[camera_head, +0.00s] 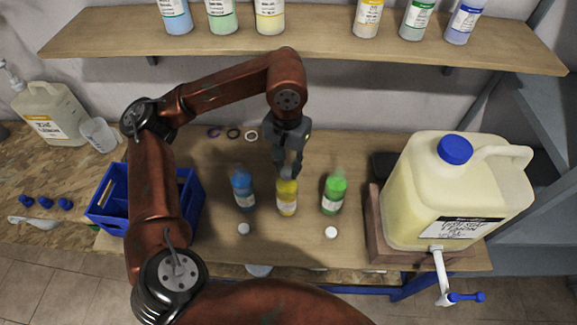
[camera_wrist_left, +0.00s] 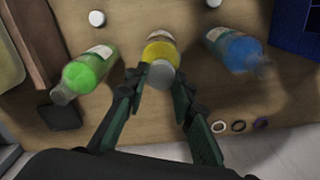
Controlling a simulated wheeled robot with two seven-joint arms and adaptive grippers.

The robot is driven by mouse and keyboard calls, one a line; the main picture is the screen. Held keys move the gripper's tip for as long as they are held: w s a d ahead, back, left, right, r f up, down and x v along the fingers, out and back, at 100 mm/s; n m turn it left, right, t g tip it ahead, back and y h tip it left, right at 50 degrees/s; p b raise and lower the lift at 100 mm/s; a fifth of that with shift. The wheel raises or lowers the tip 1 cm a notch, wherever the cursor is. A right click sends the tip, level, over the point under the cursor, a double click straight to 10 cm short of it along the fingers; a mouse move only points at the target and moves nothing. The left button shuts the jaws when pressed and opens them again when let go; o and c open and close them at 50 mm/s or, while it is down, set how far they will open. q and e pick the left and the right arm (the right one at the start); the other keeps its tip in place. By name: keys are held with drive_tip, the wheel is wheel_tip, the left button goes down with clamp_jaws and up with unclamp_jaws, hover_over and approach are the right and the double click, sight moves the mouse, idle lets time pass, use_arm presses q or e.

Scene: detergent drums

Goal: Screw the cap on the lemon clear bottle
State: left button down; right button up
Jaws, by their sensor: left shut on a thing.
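The lemon clear bottle is most likely the yellow one (camera_head: 287,200), standing upright on the table between a blue bottle (camera_head: 244,192) and a green bottle (camera_head: 334,195); its label is too small to read. The yellow bottle also shows in the left wrist view (camera_wrist_left: 160,50). My left gripper (camera_head: 289,170) points down over its top. In the wrist view its fingers (camera_wrist_left: 160,80) are shut on a pale cap (camera_wrist_left: 161,74) at the bottle's mouth. I cannot tell whether the cap sits on the thread. My right gripper is out of view.
Two white caps (camera_head: 243,229) (camera_head: 331,232) lie in front of the blue and green bottles. A large jug (camera_head: 410,200) with a tap stands on the right. A blue crate (camera_head: 108,212) is at left. Several rings (camera_head: 233,133) lie behind. A shelf (camera_head: 320,45) runs above.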

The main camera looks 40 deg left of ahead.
use_arm(q)
drive_tip(key=shift+f+m+b, duration=0.1)
drive_tip(key=shift+m+b, duration=0.25)
drive_tip(key=shift+m, duration=0.35)
drive_tip(key=c, duration=1.8)
unclamp_jaws()
drive_tip(key=n, duration=0.1)
drive_tip(key=n+p, duration=0.1)
drive_tip(key=n, duration=0.1)
drive_tip(key=shift+r, duration=0.3)
drive_tip(key=n, duration=0.2)
drive_tip(key=shift+f+n, duration=0.15)
drive_tip(key=shift+n, duration=0.25)
